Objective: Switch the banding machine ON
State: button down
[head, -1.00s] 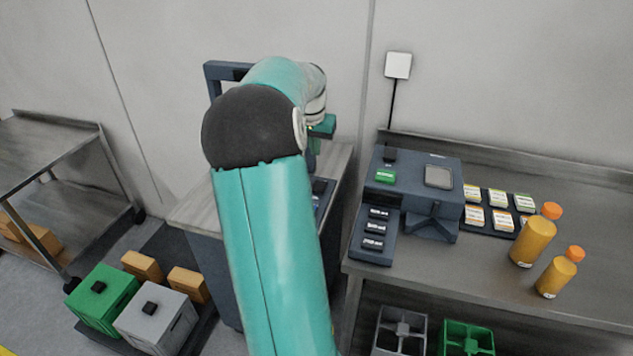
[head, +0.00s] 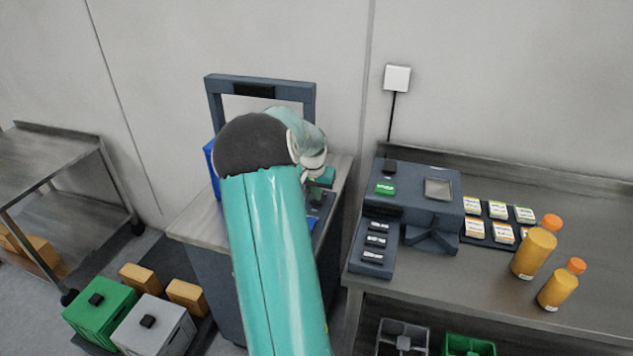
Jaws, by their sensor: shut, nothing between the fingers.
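The banding machine, a dark blue-grey arch (head: 311,100) on a cabinet with a pale worktop (head: 190,222), stands at the centre against the wall. My teal arm covers much of its front. My gripper (head: 317,196) is small and partly hidden beyond the arm's wrist, over the right side of the worktop. It looks shut and empty. A dark panel (head: 326,201) lies just beside and below it. Its switch cannot be made out, and I cannot tell whether the gripper touches the panel.
A steel bench (head: 480,290) on the right carries a blue-grey device (head: 425,190) with a green label, several labelled packs and two orange-capped bottles (head: 533,250). Green (head: 98,312) and grey (head: 155,330) boxes stand on the floor at left. A steel table (head: 60,165) stands far left.

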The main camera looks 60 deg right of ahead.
jog(key=shift+f, duration=0.3)
jog(key=shift+a+f, duration=0.3)
jog(key=shift+f, duration=0.3)
jog(key=shift+r, duration=0.1)
jog(key=shift+r, duration=0.75)
jog(key=shift+r, duration=0.1)
jog(key=shift+r, duration=0.3)
jog(key=a+v, duration=0.2)
jog(key=v, duration=1)
jog(key=shift+s+r, duration=0.2)
jog(key=shift+s, duration=0.05)
